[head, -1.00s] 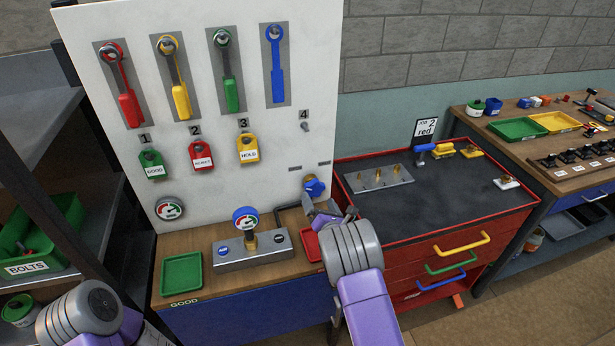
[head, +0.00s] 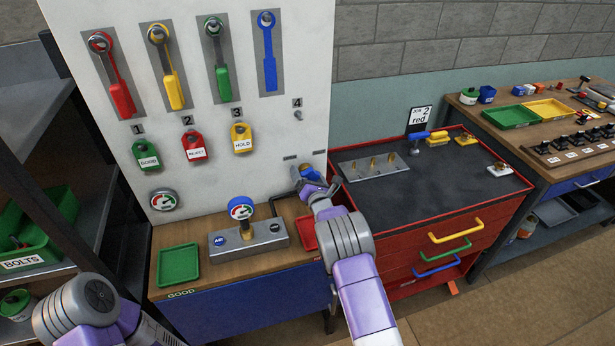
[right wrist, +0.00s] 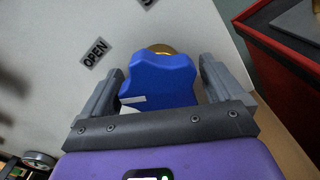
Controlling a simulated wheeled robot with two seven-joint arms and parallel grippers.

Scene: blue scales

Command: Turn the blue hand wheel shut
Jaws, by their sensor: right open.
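The blue hand wheel (right wrist: 160,82) sits on a brass fitting low on the white panel. In the right wrist view it lies between the two fingers of my right gripper (right wrist: 158,92), which is open, with a gap showing beside the wheel. In the head view the wheel (head: 311,173) is mostly covered by my right gripper (head: 312,188). An OPEN label (right wrist: 95,52) is on the panel left of the wheel. My left arm shows at the lower left of the head view, but its gripper fingers are out of the picture.
A gauge block (head: 248,239), a green tray (head: 178,265) and a red tray (head: 303,232) stand on the bench below the panel. A dark pipe runs beside the wheel. The red tool cabinet (head: 480,245) is close on the right.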

